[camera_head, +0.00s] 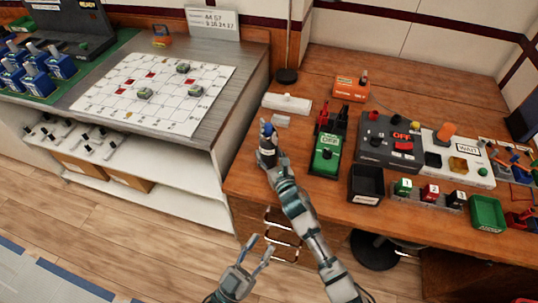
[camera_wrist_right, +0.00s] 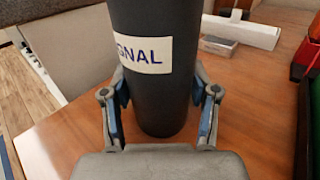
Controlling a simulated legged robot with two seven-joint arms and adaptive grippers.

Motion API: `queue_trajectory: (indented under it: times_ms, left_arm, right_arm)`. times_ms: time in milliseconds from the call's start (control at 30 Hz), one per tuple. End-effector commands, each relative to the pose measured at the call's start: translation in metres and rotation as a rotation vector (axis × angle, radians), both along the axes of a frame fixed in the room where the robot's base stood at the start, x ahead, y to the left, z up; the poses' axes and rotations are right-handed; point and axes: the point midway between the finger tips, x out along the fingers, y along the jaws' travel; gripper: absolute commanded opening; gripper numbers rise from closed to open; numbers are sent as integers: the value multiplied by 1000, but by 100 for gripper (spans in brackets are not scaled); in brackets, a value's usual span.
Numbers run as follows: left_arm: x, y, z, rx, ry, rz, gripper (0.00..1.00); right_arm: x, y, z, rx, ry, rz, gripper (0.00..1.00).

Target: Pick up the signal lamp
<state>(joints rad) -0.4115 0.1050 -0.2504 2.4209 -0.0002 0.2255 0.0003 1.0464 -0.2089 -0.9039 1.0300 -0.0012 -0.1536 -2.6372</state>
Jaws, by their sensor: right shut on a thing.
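The signal lamp (camera_head: 267,131) is a dark cylinder with a blue top near the left edge of the wooden desk. In the right wrist view the lamp (camera_wrist_right: 155,85) stands upright, with a white label reading "GNAL". My right gripper (camera_head: 269,155) is shut on it; its fingers (camera_wrist_right: 160,105) press on both sides, low on the cylinder. I cannot tell whether the lamp's base touches the desk. My left gripper (camera_head: 260,248) is open and empty, low in front of the desk, over the floor.
Close to the lamp are a white bar-shaped thing (camera_head: 287,103) and a green device (camera_head: 327,153). Farther right are a grey OFF panel (camera_head: 388,141), a black tray (camera_head: 366,184) and numbered blocks (camera_head: 430,193).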

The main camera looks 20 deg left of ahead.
Motion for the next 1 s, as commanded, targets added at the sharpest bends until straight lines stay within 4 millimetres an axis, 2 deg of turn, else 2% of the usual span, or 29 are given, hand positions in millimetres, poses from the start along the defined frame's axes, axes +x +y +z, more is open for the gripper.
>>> queue_trajectory:
  times_ms: [267, 667, 867, 1000]
  left_arm:
    - [1, 0, 0, 6, 15, 0, 40]
    - [8, -1, -27, 79, 240, -2, 40]
    - [8, 3, -49, 128, 401, -1, 40]
    - [3, 7, -71, 173, 562, 0, 40]
  right_arm:
    - [0, 0, 8, 2, -4, 1, 0]
    - [0, -1, 43, 2, -8, 2, 0]
    - [-23, -8, 44, 2, -5, 2, 0]
    - [-45, -17, 47, 3, -7, 3, 0]
